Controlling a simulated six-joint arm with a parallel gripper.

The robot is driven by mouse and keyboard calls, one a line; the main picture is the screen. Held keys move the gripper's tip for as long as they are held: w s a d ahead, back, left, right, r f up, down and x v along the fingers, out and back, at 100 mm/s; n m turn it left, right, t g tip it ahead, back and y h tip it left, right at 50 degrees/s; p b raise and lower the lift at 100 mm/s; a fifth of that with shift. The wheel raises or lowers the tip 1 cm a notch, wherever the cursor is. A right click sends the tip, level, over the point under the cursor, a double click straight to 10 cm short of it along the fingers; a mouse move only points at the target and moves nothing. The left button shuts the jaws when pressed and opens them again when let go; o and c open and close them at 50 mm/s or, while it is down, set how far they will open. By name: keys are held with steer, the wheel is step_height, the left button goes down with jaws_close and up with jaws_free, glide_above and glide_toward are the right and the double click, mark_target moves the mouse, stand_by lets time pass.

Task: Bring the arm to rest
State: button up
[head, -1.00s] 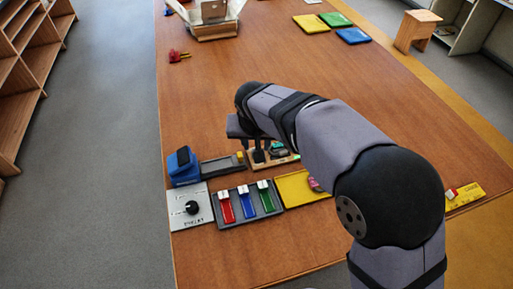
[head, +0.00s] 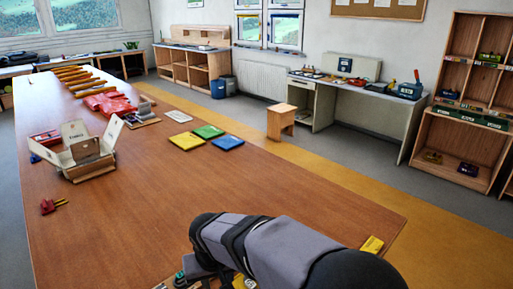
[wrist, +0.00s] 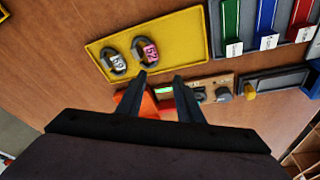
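My gripper (wrist: 160,77) shows in the wrist view with its two fingers apart and nothing seen held between them. It points down over the table, above a wooden block (wrist: 217,81) with an orange piece (wrist: 150,104) and a small green display, partly hidden by the fingers. The fingers appear to be above these things; I cannot tell the exact gap. In the head view my arm reaches in from the bottom edge and the gripper itself is mostly out of frame.
A yellow tray (wrist: 185,35) holds two dark ring-shaped pieces with white and pink labels. Beside it is a grey tray (wrist: 270,52) with coloured slots. On the table (head: 150,215) stand an open white box (head: 88,150) and yellow, green and blue mats. The table's middle is clear.

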steer(key=s+d, duration=0.1)
steer(key=d, duration=0.4)
steer(key=s+d+f+m+g, duration=0.1)
steer(key=s+d, duration=0.1)
steer(key=d, duration=0.4)
steer(key=s+d+f+m, duration=0.1)
steer(key=s+d, duration=0.1)
steer(key=d, duration=0.4)
steer(key=shift+s+d+f+g+h, duration=0.1)
steer(key=shift+s+f+g+h, duration=0.15)
steer(key=shift+g+h, duration=0.15)
steer(key=s+d+f+m+g, duration=0.1)
steer(key=s+d+f, duration=0.2)
steer(key=s+d, duration=0.5)
steer(key=shift+s+d+m, duration=0.2)
steer(key=shift+s+m, duration=0.2)
steer(key=shift+s, duration=0.7)
